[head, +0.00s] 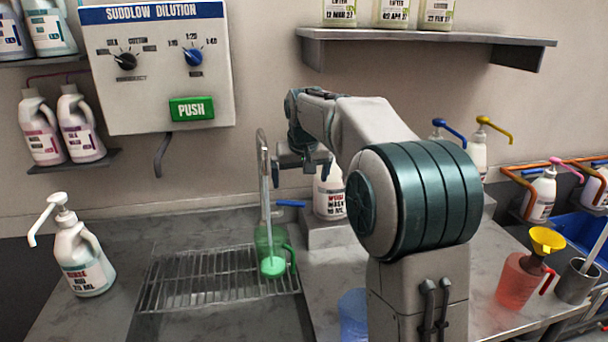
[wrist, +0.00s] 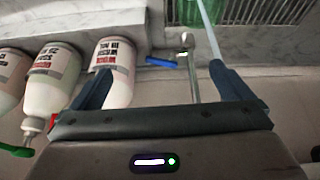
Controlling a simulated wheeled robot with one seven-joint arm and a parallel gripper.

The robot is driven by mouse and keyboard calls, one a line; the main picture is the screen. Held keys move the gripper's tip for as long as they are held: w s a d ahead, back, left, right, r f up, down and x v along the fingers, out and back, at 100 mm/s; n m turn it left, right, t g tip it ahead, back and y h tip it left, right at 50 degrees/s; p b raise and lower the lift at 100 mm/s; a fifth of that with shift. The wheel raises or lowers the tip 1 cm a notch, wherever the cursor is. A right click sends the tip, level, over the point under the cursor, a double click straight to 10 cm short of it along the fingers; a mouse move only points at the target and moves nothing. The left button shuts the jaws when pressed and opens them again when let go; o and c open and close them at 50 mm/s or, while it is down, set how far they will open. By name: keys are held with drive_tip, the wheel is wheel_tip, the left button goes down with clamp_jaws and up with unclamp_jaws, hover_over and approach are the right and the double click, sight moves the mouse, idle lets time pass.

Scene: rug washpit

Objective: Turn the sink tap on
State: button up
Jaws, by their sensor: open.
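The sink tap (head: 263,180) is a tall thin metal pipe with a bent top, standing behind the wire rack. A blue lever (head: 290,203) sticks out to the right at its lower part. In the wrist view the lever (wrist: 161,62) lies sideways between my fingers, left of the metal pipe (wrist: 193,75). My gripper (head: 303,166) is open and empty, above the lever and right of the tap top, apart from the lever. A green jug (head: 290,252) stands on the rack under the tap.
The wire rack (head: 190,285) covers the sink. A white bottle (head: 331,195) stands close right of the lever, on a raised block. A pump bottle (head: 80,258) stands left. A red jug (head: 515,280) with a yellow funnel (head: 546,240) is at right. A dilution panel (head: 155,75) hangs behind.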

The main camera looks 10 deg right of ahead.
drive_tip(key=shift+s+r+p, duration=0.1)
drive_tip(key=shift+s+r, duration=0.2)
drive_tip(key=shift+s, duration=0.35)
drive_tip(key=shift+s+r+p, duration=0.1)
drive_tip(key=shift+s+r, duration=0.2)
drive_tip(key=shift+s, duration=0.35)
drive_tip(key=shift+s+r+p, duration=0.1)
drive_tip(key=shift+s+r, duration=0.2)
drive_tip(key=shift+s, duration=0.35)
